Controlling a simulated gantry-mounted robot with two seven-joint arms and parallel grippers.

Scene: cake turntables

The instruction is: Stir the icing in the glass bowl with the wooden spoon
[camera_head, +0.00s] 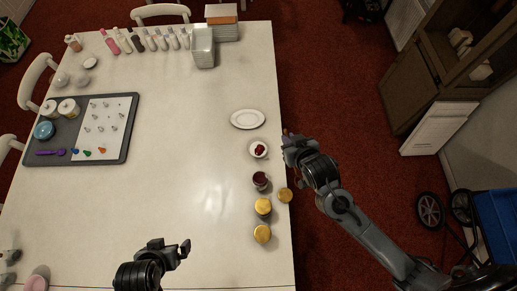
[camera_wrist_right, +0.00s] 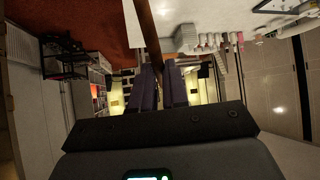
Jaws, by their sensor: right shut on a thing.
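The spoon's head cannot be made out. My left gripper (camera_head: 181,249) is near the table's front edge, its fingers apart and nothing visible between them. I cannot make out the glass bowl or icing clearly; only a pale glare shows on the middle right of the table.
On the white table (camera_head: 160,150), a white oval plate (camera_head: 248,119), a small bowl of red fruit (camera_head: 258,149), a dark red jar (camera_head: 261,181) and gold-lidded jars (camera_head: 263,207) line the right side. A grey tray (camera_head: 118,144) lies left. The table's middle is clear.

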